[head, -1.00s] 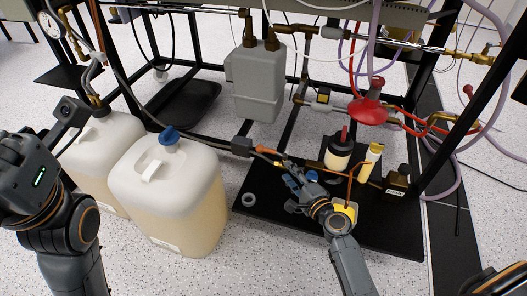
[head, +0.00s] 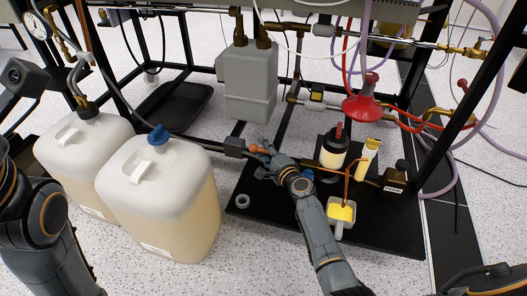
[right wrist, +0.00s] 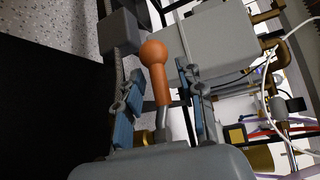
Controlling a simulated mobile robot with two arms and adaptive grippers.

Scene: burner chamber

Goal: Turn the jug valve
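Two large cream jugs stand on the floor at left in the head view; the nearer jug (head: 160,195) has a blue cap. A hose runs behind it to a grey block (head: 234,147), which also shows in the right wrist view (right wrist: 120,32). Beside the block is the orange-knobbed valve handle (head: 257,149). My right gripper (head: 260,163) is at this handle. In the right wrist view, the orange handle (right wrist: 155,60) stands between the two open blue-padded fingers (right wrist: 158,92), with gaps on both sides. My left arm shows at the left edge; its gripper is out of view.
A grey box (head: 250,82) hangs above the handle. Black frame posts and hoses surround the area.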

